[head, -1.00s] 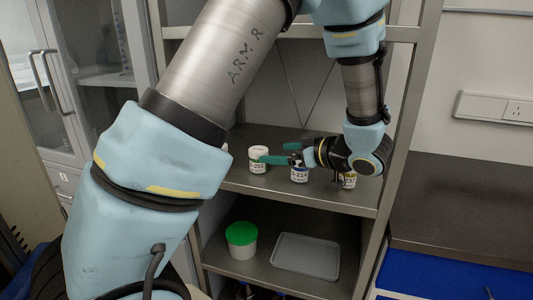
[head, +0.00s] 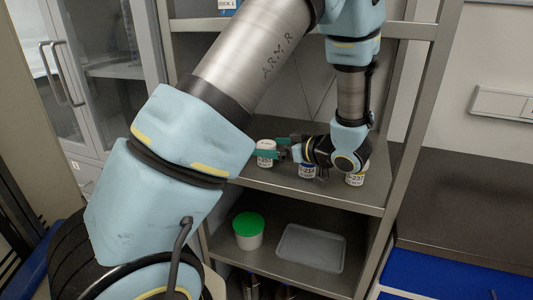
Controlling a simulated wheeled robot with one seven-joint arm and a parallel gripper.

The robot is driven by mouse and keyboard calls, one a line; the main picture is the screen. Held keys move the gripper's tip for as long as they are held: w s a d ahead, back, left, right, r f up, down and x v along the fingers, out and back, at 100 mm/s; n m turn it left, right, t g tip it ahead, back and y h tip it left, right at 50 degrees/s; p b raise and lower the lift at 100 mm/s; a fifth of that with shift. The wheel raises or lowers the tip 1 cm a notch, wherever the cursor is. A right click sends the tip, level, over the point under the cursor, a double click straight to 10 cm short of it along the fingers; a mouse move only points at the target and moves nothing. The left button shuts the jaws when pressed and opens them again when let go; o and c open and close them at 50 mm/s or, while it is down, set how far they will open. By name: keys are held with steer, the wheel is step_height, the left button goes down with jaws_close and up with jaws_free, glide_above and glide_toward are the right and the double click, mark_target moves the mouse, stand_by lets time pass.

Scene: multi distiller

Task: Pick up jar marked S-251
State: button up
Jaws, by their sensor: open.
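The white jar (head: 265,159) at the left of the row stands upright on the middle shelf; its label is partly covered now.
Another jar (head: 355,180) stands further right. The lower shelf holds a green-lidded tub (head: 248,233) and a grey tray (head: 311,249). A metal shelf post (head: 402,130) rises at the right.

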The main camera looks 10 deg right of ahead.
steer(key=c, duration=1.5)
